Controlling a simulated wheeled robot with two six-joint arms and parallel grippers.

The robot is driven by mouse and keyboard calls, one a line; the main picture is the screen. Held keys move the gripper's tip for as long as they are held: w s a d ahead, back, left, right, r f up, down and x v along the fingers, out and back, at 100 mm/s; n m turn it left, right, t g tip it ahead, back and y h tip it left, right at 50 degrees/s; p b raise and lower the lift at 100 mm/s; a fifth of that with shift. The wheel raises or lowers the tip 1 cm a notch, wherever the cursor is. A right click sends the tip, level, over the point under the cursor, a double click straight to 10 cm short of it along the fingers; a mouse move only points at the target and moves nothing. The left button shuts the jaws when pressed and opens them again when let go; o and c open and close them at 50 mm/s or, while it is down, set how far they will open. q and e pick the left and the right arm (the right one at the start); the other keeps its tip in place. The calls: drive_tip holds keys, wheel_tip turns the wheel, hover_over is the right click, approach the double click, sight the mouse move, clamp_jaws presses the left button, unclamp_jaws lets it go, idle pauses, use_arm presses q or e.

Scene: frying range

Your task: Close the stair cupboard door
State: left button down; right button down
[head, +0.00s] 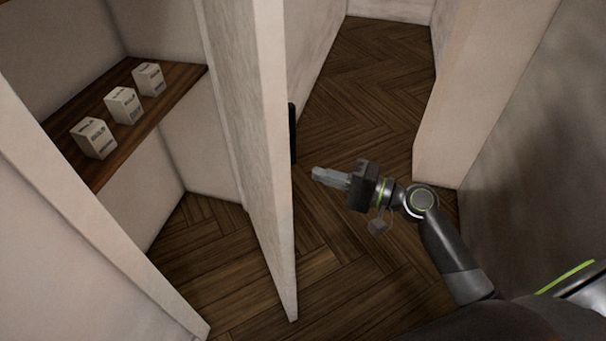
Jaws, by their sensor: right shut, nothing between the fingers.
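The stair cupboard door (264,170) is a pale panel that stands open, seen nearly edge-on in the middle of the head view. A dark vertical handle (292,133) shows on its right-hand face. The cupboard's inside lies to the left of the door. My right gripper (316,174) is shut and empty. It is to the right of the door, a little below the handle in the picture, with its fingertips pointing at the door's right face. A small gap shows between the fingertips and the door. My left gripper is not in view.
A wooden shelf (160,112) in the cupboard holds three small white boxes (123,105). The cupboard frame (90,215) runs along the left. A pale wall end (470,90) stands at the right. Bare herringbone floor (365,80) lies beyond and around the door.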

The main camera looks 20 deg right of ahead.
drive_tip(key=shift+w+a+p, duration=0.2)
drive_tip(key=shift+a+p, duration=0.65)
drive_tip(key=shift+a, duration=1.6)
